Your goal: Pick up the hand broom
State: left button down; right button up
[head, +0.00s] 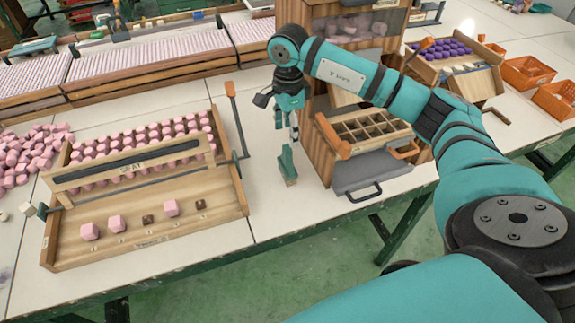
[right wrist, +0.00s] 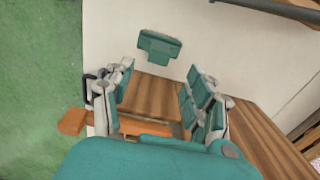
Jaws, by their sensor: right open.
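The hand broom appears to be the small teal piece with a pale tan end (head: 287,165) on the white table, just left of the wooden cabinet. In the right wrist view it shows as a short teal shape (right wrist: 158,45) beyond the fingertips; its bristles cannot be made out. My right gripper (head: 288,122) points down above it in the head view, apart from it. In the right wrist view the right gripper's fingers (right wrist: 160,98) are spread with nothing between them. My left gripper is not in view.
A wooden cabinet (head: 318,150) with a compartment tray and orange handles stands close right of the gripper. A wooden tray (head: 225,200) with pink pieces and a raised orange-tipped lever lies left. Orange bins (head: 527,72) stand far right. The table's front edge is near.

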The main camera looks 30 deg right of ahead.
aim_at(288, 148)
notch_tip(288, 148, down, 3)
jog(key=shift+r, duration=0.2)
jog(key=f+p, duration=0.1)
jog(key=f, duration=0.3)
jog(key=shift+s+a+f+p, duration=0.1)
jog(key=shift+s+a+p, duration=0.1)
jog(key=shift+p, duration=0.2)
jog(key=shift+w+f, duration=0.15)
jog(key=shift+f, duration=0.3)
grip_shut()
